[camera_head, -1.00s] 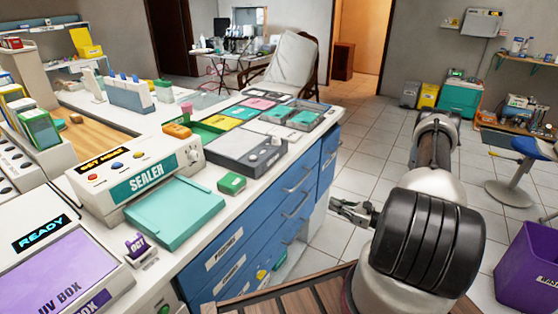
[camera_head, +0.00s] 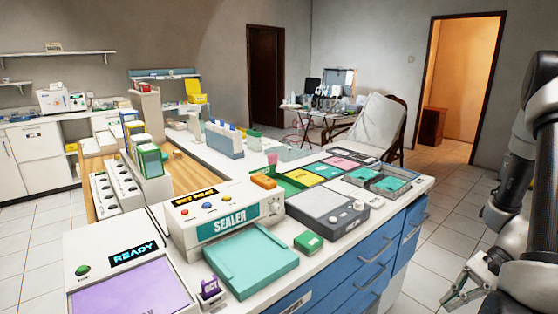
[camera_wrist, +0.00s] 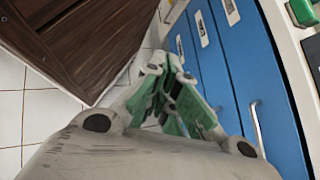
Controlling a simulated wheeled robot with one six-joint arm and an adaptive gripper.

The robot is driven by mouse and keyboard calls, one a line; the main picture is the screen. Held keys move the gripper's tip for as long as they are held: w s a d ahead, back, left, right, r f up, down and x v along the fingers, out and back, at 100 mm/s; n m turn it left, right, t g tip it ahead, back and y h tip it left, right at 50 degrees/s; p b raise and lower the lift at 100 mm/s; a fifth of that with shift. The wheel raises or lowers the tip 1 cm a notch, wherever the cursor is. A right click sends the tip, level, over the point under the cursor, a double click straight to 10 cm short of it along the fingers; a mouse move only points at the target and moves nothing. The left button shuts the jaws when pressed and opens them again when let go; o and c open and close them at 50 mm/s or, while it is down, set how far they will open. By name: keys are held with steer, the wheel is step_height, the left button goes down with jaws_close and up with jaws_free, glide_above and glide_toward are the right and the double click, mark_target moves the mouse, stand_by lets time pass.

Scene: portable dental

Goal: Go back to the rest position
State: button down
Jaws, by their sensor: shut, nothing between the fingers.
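My gripper (camera_head: 452,297) is at the lower right of the head view, low beside the blue drawer fronts and clear of the counter top. In the wrist view my gripper (camera_wrist: 172,62) shows its green-padded fingers closed together with nothing between them. My arm is folded at the right edge of the head view, and part of it is cut off by the frame.
Blue drawers (camera_wrist: 225,70) with metal handles stand close to the right in the wrist view. A dark wooden surface (camera_wrist: 85,40) is at upper left there. The counter holds a sealer (camera_head: 225,222), a teal tray (camera_head: 238,262) and a green box (camera_head: 308,243). Tiled floor (camera_head: 440,225) is open beyond.

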steer(key=s+a+r+n+t+h, duration=0.1)
steer(key=s+r+n+t+h, duration=0.1)
steer(key=r, duration=0.7)
steer(key=s+a+r+n+t+h, duration=0.2)
steer(key=r+n+h, duration=0.2)
steer(key=r, duration=0.6)
steer(key=s+a+r+n+t+h, duration=0.2)
steer(key=r+n+h, duration=0.2)
steer(key=r+n, duration=0.3)
step_height(320, 180, up, 3)
steer(key=shift+s+a+f+t, duration=0.1)
steer(key=shift+s+a+t, duration=0.1)
steer(key=shift+t, duration=0.1)
